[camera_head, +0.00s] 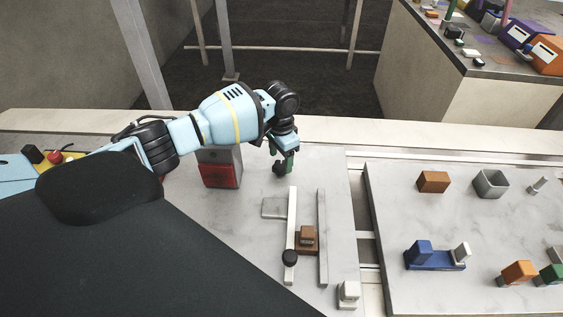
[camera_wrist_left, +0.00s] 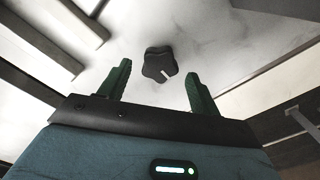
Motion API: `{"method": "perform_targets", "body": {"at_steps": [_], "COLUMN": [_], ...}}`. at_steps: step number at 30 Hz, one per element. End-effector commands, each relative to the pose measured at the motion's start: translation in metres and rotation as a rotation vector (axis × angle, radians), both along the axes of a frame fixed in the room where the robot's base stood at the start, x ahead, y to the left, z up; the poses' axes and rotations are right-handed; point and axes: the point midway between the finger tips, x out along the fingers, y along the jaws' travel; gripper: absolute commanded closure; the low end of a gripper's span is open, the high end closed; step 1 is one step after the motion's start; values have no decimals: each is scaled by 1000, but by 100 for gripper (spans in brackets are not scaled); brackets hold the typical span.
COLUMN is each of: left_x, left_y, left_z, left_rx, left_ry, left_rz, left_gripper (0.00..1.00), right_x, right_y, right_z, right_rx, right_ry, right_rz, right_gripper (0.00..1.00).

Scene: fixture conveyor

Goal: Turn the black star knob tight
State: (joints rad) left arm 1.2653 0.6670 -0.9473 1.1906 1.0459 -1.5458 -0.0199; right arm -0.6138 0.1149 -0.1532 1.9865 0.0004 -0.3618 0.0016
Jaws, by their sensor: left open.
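The black star knob (camera_head: 279,169) stands on the pale worktop plate in the head view, just right of the red-fronted box. In the left wrist view the star knob (camera_wrist_left: 158,63) shows whole, with a white mark on its top. My left gripper (camera_head: 289,163) is right at the knob in the head view, its green fingers pointing down. In the left wrist view the left gripper (camera_wrist_left: 158,78) is open, and the knob lies ahead of the gap between its fingertips. I see no finger touching it. My right gripper is not in view.
A grey box with a red front (camera_head: 221,176) stands close left of the knob. A tray (camera_head: 398,216) with several blocks lies to the right.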

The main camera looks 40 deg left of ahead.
Motion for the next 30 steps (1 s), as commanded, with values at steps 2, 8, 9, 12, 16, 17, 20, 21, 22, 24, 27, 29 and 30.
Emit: {"method": "perform_targets", "body": {"at_steps": [2, 8, 9, 12, 16, 17, 20, 21, 22, 24, 27, 29, 30], "left_x": [-1, 0, 0, 0, 0, 0, 0, 0, 0, 0, 0, 0, 0], "left_y": [0, 0, -1, -1, -1, -1, -1, -1, -1, -1, -1, -1, -1], "left_z": [-12, -24, -24, -24, -24, -24, -24, -24, -24, -24, -24, -24, -24], "left_rx": [0, -1, -1, 0, 0, 0, 0, 0, 0, 0, 0, 0, -1], "left_ry": [3, 0, 0, -1, -1, -1, -1, -1, 0, 0, 0, 0, 0], "left_rz": [0, -1, -2, -2, -2, -2, -2, -2, -2, -2, -2, -2, -4], "left_gripper": [37, 37, 37, 37, 37, 39, 52, 58, 62, 71, 81, 81, 81], "right_x": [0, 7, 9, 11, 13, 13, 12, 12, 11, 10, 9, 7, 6], "right_y": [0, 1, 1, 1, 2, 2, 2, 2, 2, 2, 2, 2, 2], "right_z": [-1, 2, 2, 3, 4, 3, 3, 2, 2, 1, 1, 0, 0], "right_rx": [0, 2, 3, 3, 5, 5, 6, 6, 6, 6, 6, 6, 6], "right_ry": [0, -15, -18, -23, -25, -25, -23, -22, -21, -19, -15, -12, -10], "right_rz": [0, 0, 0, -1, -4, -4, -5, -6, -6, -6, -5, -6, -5], "right_gripper": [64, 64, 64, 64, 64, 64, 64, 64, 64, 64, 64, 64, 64]}}
